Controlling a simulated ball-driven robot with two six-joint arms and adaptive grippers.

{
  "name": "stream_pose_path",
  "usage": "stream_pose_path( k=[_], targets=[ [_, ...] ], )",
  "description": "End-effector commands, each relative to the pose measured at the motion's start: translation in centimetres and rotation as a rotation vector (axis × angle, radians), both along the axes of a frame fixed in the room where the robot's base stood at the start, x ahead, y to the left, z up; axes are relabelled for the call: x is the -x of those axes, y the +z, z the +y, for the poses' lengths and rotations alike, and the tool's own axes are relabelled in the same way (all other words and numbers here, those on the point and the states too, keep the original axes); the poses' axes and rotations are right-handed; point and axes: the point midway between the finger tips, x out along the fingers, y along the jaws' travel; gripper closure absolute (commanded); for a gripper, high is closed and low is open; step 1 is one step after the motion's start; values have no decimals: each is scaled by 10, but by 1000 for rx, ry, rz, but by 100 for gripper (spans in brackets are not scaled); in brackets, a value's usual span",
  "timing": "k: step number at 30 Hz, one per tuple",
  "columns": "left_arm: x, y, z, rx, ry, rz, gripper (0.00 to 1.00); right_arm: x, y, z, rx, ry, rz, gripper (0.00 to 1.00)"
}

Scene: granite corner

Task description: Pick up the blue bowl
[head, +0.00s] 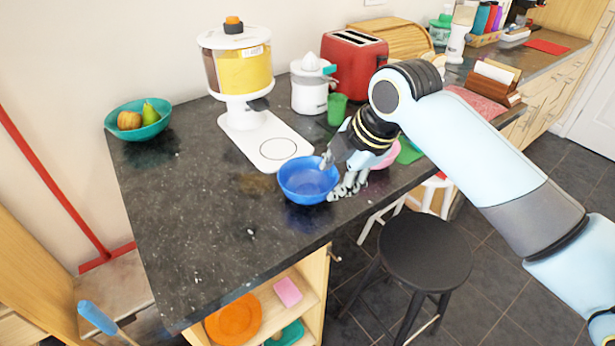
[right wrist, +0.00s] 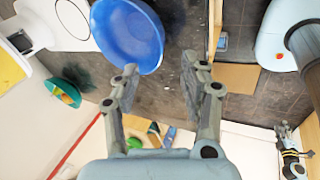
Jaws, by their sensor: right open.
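The blue bowl (head: 305,182) stands upright and looks empty on the dark granite counter, near its front edge. My right gripper (head: 334,178) is open at the bowl's right side in the head view, one finger by the far rim and one by the near right rim. In the right wrist view the bowl (right wrist: 125,38) lies just past the open, empty fingers (right wrist: 160,66), mostly to the left. Part of its rim shows in the gap; contact cannot be told. What looks like my left gripper (right wrist: 285,133) shows small at the right wrist view's edge, its jaws unclear.
A cereal dispenser (head: 238,75) with a white base stands behind the bowl. A juicer (head: 310,92), green cup (head: 337,109) and red toaster (head: 353,65) stand farther back. A teal fruit bowl (head: 152,128) is at left. A black stool (head: 425,248) stands in front. Counter left of the bowl is clear.

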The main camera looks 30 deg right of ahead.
Motion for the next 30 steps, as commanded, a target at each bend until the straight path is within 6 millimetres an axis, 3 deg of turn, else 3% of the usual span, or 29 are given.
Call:
stream_pose_path(
  k=[4, 21, 29, 30],
  targets=[
    [-9, 2, 4, -5, -2, -12, 60, -10, -24, 3, -2, -2, 3, 56],
    [-13, 12, 6, -8, -4, -20, 60, -39, -80, 6, -2, -3, 1, 56],
    [-12, 12, 7, -8, -4, -18, 60, -40, -83, 6, 0, -3, 0, 56],
    [-12, 12, 7, -8, -4, -17, 60, -40, -83, 6, 0, -3, 0, 60]
  ],
)
